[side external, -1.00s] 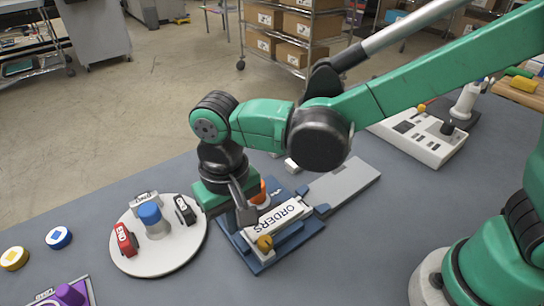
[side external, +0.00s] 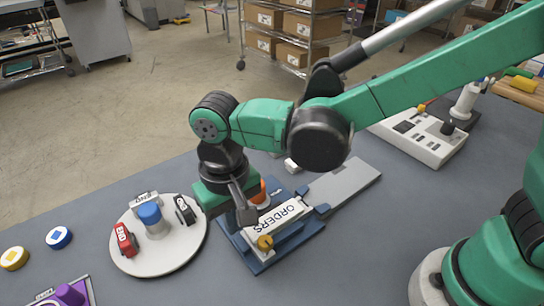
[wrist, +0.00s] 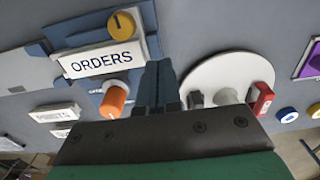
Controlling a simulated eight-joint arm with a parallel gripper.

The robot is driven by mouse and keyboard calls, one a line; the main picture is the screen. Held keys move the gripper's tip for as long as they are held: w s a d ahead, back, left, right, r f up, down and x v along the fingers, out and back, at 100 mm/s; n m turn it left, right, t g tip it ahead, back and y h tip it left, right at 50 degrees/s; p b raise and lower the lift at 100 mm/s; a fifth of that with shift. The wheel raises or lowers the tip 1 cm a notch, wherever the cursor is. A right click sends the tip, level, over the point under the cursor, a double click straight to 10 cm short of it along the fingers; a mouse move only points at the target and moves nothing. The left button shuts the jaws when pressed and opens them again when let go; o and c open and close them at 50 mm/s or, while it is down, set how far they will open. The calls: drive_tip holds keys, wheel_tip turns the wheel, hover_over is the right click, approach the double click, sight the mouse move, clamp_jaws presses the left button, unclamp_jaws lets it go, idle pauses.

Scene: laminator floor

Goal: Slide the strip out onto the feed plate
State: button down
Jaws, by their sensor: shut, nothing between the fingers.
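The white strip marked ORDERS (side external: 284,216) lies in a blue holder (side external: 262,263) with a round yellow knob (side external: 265,242) at its near end. The strip also shows in the wrist view (wrist: 100,60). A flat grey feed plate (side external: 345,181) extends from the holder's far right end. My gripper (side external: 247,215) is shut and empty, at the left side of the holder near the strip's near end. In the wrist view its closed fingers (wrist: 157,84) are beside the strip's end; whether they touch it I cannot tell. An orange knob (wrist: 114,98) stands beside the strip.
A round white turntable (side external: 150,262) with red, grey and black labelled clips and a blue knob stands left of the holder. A white control box (side external: 425,138) is at the back right. Blue (side external: 59,237) and yellow discs lie far left. Bare table lies in front of the holder.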

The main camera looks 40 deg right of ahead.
sight(276, 217)
drive_tip(key=shift+f, duration=2.3)
drive_tip(key=shift+r, duration=0.3)
drive_tip(key=shift+d, duration=0.1)
drive_tip(key=shift+d, duration=1.2)
drive_tip(key=shift+d, duration=1.25)
drive_tip(key=shift+d, duration=1.25)
